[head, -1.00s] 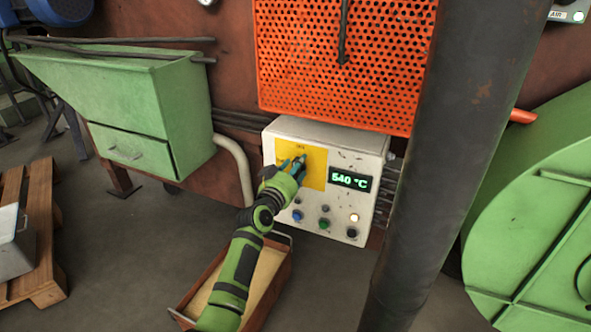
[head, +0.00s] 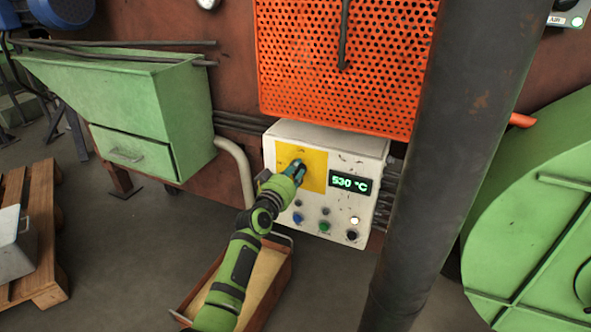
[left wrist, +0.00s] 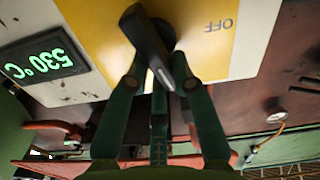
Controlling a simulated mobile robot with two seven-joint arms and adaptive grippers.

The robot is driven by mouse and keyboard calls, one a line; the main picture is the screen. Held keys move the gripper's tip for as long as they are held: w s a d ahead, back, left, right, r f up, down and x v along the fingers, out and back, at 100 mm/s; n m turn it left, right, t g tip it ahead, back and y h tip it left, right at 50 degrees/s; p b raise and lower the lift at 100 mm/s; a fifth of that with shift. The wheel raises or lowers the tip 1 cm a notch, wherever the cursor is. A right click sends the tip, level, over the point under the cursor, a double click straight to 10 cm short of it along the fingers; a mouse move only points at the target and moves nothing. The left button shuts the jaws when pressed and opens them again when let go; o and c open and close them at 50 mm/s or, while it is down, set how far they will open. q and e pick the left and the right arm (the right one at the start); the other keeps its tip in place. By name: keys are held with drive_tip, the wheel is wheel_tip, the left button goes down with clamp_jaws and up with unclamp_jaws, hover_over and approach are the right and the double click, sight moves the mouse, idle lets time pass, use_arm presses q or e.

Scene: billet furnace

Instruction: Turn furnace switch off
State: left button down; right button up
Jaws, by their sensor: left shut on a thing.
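The furnace control box (head: 340,147) is off-white with a yellow switch plate (head: 317,158) and a green display (head: 350,183) reading 530 °C. My left gripper (head: 297,168) is at the yellow plate and hides most of the switch in the head view. In the left wrist view, the black switch handle (left wrist: 147,35) sits between the fingers of my left gripper (left wrist: 160,88), which is shut on it. The handle lies at a slant to the plate's edges. The word OFF (left wrist: 219,26) shows beside it on the yellow plate. My right gripper is not in view.
A dark vertical pipe (head: 440,120) stands right of the box. An orange perforated guard (head: 340,60) is above it. A tray (head: 262,280) lies on the floor below my left arm. A green bin (head: 150,100) stands at left. Buttons (head: 324,227) line the box's lower part.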

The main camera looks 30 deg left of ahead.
use_arm(q)
drive_tip(key=shift+a+f+n+p, duration=0.15)
drive_tip(key=shift+a+f+n, duration=0.15)
drive_tip(key=shift+n, duration=2.15)
drive_tip(key=shift+a+f+n+p, duration=0.15)
drive_tip(key=shift+a+n, duration=0.2)
drive_tip(key=shift+n, duration=2.15)
drive_tip(key=shift+a+f+n+p, duration=0.15)
drive_tip(key=shift+a+f+n, duration=0.15)
drive_tip(key=shift+n, duration=2.15)
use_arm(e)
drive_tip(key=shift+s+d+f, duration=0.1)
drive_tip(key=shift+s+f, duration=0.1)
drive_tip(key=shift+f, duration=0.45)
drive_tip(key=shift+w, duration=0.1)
use_arm(q)
drive_tip(key=c, duration=1)
unclamp_jaws()
drive_tip(key=shift+c, duration=0.2)
